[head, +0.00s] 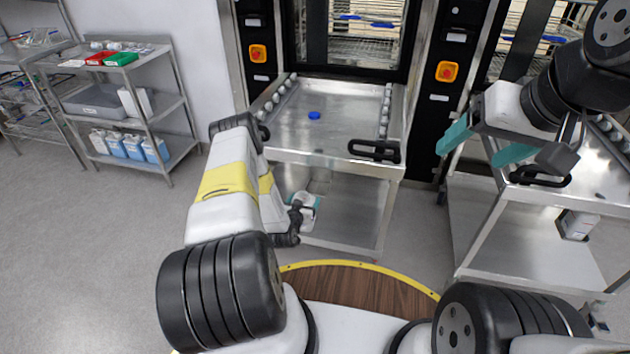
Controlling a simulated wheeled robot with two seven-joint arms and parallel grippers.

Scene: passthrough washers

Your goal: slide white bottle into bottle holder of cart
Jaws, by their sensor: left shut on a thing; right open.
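My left gripper (303,201) is low in front of the middle cart, near its lower shelf. It is shut on a white bottle (309,203), mostly hidden by the gripper and arm. The middle steel cart (330,158) stands before a washer, with a black handle (374,151) at its front edge and a lower shelf (345,215). I cannot make out its bottle holder. My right gripper (484,146) is open and empty, with its teal fingers apart, between the middle cart and the right cart.
A blue round item (314,115) lies on the middle cart's top. Shelving (140,95) at the left holds trays and several bottles. The floor between is clear.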

